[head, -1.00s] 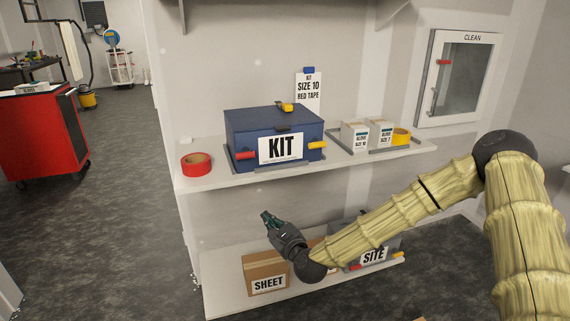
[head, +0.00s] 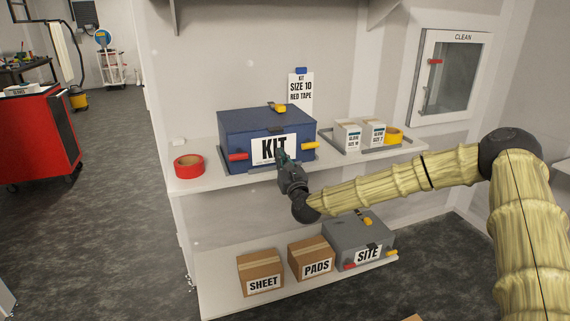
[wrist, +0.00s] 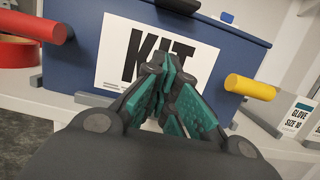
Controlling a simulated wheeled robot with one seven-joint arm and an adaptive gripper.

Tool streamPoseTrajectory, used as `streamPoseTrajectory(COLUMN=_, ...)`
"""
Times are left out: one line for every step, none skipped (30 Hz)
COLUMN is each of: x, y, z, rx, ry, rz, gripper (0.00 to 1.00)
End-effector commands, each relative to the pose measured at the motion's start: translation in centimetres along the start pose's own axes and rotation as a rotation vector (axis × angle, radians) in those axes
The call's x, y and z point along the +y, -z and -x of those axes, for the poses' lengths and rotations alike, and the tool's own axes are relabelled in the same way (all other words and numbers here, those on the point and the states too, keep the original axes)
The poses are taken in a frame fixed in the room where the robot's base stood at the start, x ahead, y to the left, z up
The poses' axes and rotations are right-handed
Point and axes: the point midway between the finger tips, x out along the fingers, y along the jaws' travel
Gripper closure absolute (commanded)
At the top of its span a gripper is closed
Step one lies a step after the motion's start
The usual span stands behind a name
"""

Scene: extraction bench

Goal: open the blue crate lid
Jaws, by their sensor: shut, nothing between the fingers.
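The blue crate (head: 237,133) with a KIT label (head: 266,147) stands on the upper shelf, its lid (head: 255,119) down. A yellow item (head: 277,107) lies on top of the lid. A red handle (head: 238,156) and a yellow handle (head: 310,146) stick out of the crate's front. My gripper (head: 280,153) is shut and empty in front of the label, below the lid's front edge. In the wrist view the teal fingers (wrist: 170,75) cover part of the KIT label, between the red handle (wrist: 42,27) and yellow handle (wrist: 250,87). I cannot tell whether they touch the crate.
Red tape (head: 189,166) lies left of the crate. A tray with glove boxes (head: 347,134) and yellow tape (head: 393,135) sits to the right. A sign (head: 300,90) stands behind. The lower shelf holds SHEET (head: 260,272), PADS (head: 310,259) and a grey SITE crate (head: 350,243).

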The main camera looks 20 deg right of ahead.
Motion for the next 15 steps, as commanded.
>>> streamPoseTrajectory(x=0.1, y=-0.1, z=-0.8, rx=0.000, ry=-0.001, rz=0.002, gripper=1.00)
streamPoseTrajectory(x=0.1, y=-0.1, z=-1.2, rx=-0.001, ry=0.000, rz=0.002, gripper=1.00)
streamPoseTrajectory(x=0.1, y=-0.1, z=-1.8, rx=-0.001, ry=-0.001, rz=0.001, gripper=1.00)
streamPoseTrajectory(x=0.1, y=-0.1, z=-2.2, rx=-0.001, ry=0.000, rz=0.001, gripper=1.00)
streamPoseTrajectory(x=0.0, y=-0.1, z=-2.6, rx=-0.001, ry=0.000, rz=0.002, gripper=1.00)
streamPoseTrajectory(x=0.1, y=-0.8, z=-2.9, rx=-0.001, ry=-0.001, rz=0.001, gripper=1.00)
streamPoseTrajectory(x=0.0, y=-1.2, z=-2.9, rx=-0.001, ry=-0.001, rz=0.000, gripper=1.00)
streamPoseTrajectory(x=0.0, y=-1.6, z=-3.0, rx=-0.002, ry=-0.001, rz=0.000, gripper=1.00)
streamPoseTrajectory(x=0.0, y=-2.0, z=-3.1, rx=-0.001, ry=-0.001, rz=0.000, gripper=1.00)
streamPoseTrajectory(x=0.0, y=-2.3, z=-3.1, rx=-0.001, ry=0.000, rz=0.000, gripper=1.00)
streamPoseTrajectory(x=0.0, y=-2.6, z=-3.2, rx=0.000, ry=0.000, rz=0.000, gripper=1.00)
streamPoseTrajectory(x=0.0, y=-2.9, z=-3.3, rx=0.000, ry=0.000, rz=0.000, gripper=1.00)
streamPoseTrajectory(x=0.0, y=-3.1, z=-3.3, rx=0.000, ry=0.000, rz=0.000, gripper=1.00)
streamPoseTrajectory(x=0.0, y=-3.3, z=-3.4, rx=0.000, ry=0.000, rz=0.000, gripper=1.00)
streamPoseTrajectory(x=0.0, y=-3.5, z=-3.4, rx=0.000, ry=0.000, rz=0.000, gripper=1.00)
